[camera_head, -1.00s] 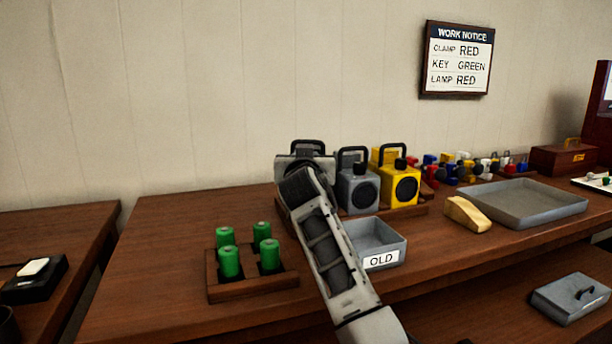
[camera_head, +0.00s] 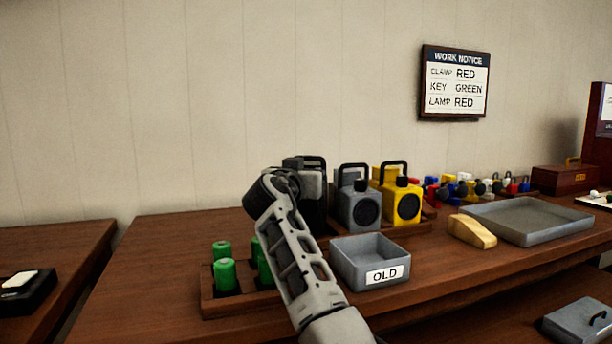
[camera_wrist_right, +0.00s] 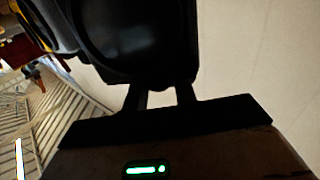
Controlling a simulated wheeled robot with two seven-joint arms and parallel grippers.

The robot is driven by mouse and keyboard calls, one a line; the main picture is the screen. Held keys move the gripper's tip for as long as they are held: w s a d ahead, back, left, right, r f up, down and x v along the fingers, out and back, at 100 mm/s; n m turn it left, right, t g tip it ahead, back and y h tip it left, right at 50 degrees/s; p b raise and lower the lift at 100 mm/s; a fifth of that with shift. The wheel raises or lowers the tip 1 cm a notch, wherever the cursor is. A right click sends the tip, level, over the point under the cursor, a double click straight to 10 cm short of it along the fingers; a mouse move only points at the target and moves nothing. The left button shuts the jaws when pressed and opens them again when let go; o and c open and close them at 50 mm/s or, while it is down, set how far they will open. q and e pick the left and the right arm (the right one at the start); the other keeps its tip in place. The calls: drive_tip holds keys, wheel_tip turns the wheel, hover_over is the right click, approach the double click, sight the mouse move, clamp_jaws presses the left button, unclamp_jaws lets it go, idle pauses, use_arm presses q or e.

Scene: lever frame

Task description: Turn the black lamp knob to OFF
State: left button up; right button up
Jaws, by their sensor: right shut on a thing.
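The black lamp (camera_head: 313,200) stands at the left end of the row of lamps in the head view, partly hidden behind my right arm. In the right wrist view its dark body (camera_wrist_right: 170,65) and round front (camera_wrist_right: 115,28) fill the upper middle. My right gripper (camera_wrist_right: 163,92) is at the lamp, its two fingers reaching to the lamp's edge. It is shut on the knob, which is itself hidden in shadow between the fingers. In the head view the gripper (camera_head: 272,186) is mostly hidden by its own wrist. My left gripper is not in view.
A grey lamp (camera_head: 358,208) and a yellow lamp (camera_head: 402,203) stand close to the right. A grey bin marked OLD (camera_head: 345,270) and a wooden rack (camera_head: 222,306) with green cylinders (camera_head: 225,276) sit in front. A work notice (camera_head: 455,82) hangs on the wall.

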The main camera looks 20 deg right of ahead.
drive_tip(key=o, duration=0.7)
